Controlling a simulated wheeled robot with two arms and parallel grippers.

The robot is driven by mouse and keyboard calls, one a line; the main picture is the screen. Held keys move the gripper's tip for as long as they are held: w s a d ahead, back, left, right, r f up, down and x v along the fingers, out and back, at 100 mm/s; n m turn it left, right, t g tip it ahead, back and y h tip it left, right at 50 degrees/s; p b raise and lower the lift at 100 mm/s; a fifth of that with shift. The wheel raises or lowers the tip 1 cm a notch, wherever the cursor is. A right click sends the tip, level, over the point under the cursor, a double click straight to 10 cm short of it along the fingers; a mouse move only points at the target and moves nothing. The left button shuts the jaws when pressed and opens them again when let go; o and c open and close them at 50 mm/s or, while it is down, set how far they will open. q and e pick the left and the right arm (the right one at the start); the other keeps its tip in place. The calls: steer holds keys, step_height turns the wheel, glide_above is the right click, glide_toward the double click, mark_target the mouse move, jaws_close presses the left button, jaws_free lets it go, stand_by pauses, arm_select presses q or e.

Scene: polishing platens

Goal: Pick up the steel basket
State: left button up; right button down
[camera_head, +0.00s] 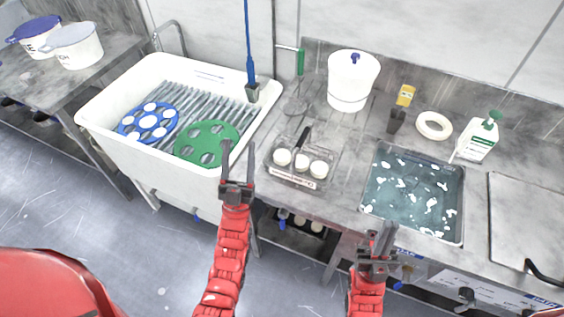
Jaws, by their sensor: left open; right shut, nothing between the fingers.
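The steel basket (274,172) sits on the steel counter, left of the water-filled basin. It is a low wire tray with a dark handle sticking up at its back, and it holds several white round pieces. A white label strip runs along its front. My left gripper (238,152) is open and empty, to the left of the basket and apart from it, in front of the white sink's right edge. My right gripper (380,236) is shut and empty, to the right of and nearer than the basket, by the basin's front left corner.
The white sink (110,142) holds a blue disc (137,122) and a green disc (188,152). The basin (412,190) has white flecks on its water. A white lidded pot (350,85), white ring (434,125) and green-capped bottle (480,140) stand behind. A metal lid (520,215) lies right.

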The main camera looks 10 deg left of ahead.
arm_select(q)
steer(key=w+d+f+g+p, duration=0.1)
steer(key=w+d+f+g, duration=0.3)
steer(key=w, duration=0.7)
steer(key=w+d+f+g, duration=0.15)
steer(key=w+g, duration=0.45)
steer(key=w, duration=0.6)
steer(key=w+d+f+g+p, duration=0.15)
steer(key=w+d+g, duration=0.3)
steer(key=w, duration=0.65)
step_height(320, 180, up, 9)
steer(key=m+g+y+b, duration=0.2)
steer(key=g, duration=1.3)
glide_above(303, 136)
steer(key=f+b, duration=0.6)
steer(key=f, duration=0.1)
steer(key=shift+s+a, duration=0.1)
steer(key=shift+a, duration=0.15)
step_height(303, 136, down, 3)
steer(key=shift+d+f+p, duration=0.15)
steer(key=shift+p, duration=1.1)
steer(key=shift+f+p, duration=0.55)
steer(key=shift+f, duration=0.1)
step_height(303, 136, down, 4)
steer(key=shift+d+p, duration=0.1)
steer(key=shift+p, duration=0.65)
steer(key=shift+f, duration=0.2)
jaws_close()
